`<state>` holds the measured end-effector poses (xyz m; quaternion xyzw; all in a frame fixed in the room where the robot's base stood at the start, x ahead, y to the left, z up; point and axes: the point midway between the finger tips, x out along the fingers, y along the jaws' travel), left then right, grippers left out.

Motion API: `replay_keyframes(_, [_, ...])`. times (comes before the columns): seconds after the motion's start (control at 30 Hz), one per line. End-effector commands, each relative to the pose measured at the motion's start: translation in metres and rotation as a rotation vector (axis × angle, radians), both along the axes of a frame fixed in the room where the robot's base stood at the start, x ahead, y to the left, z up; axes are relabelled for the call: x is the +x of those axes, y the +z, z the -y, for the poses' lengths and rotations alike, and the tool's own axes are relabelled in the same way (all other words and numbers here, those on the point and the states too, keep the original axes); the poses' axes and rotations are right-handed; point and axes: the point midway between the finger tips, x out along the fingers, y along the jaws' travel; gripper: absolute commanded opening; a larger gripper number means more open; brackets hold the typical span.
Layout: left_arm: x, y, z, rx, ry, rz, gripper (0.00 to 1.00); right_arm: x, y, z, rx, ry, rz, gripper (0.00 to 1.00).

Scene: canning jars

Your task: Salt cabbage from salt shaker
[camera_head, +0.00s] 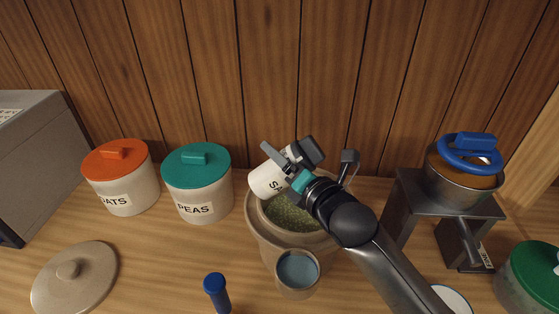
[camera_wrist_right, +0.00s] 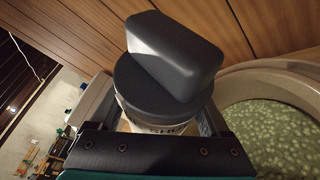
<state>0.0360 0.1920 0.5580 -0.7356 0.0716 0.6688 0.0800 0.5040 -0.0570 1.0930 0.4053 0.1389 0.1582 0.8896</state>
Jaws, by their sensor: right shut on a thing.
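The salt shaker (camera_head: 265,182) is a white body with "SA" lettering and a dark cap (camera_wrist_right: 165,65). My right gripper (camera_head: 296,168) is shut around it and holds it tilted above the crock, cap to the upper right. In the wrist view, lettering that looks like "SHU" shows below the cap, partly hidden by the gripper. The cabbage (camera_head: 293,216) is a green shredded mass inside a wide beige crock (camera_head: 262,236); it also shows in the wrist view (camera_wrist_right: 268,140). I see no falling salt. My left gripper is not in view.
Orange-lidded oats jar (camera_head: 120,180) and teal-lidded peas jar (camera_head: 198,185) stand left. A small cup (camera_head: 297,276) and blue-topped handle (camera_head: 216,290) are in front. A loose lid (camera_head: 75,280) lies front left. A metal stand (camera_head: 420,200) bears a blue-handled pot (camera_head: 462,185) at right.

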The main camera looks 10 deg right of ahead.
Motion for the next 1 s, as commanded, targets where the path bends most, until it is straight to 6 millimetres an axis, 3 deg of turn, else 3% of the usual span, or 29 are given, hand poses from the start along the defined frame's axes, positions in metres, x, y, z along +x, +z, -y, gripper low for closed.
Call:
replay_keyframes(0.2, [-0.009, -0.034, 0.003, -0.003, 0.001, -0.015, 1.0, 0.0, 0.005, -0.004, 0.202, -0.001, 0.007, 0.0])
replay_keyframes(0.53, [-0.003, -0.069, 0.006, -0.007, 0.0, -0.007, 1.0, 0.0, 0.021, -0.01, 0.527, 0.0, 0.008, 0.0])
replay_keyframes(0.8, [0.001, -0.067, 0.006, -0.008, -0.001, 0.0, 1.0, 0.0, 0.04, -0.008, 0.829, 0.001, 0.008, 0.0])
replay_keyframes(1.0, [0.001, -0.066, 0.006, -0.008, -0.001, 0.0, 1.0, 0.0, 0.047, -0.006, 0.946, 0.001, 0.01, 0.0])
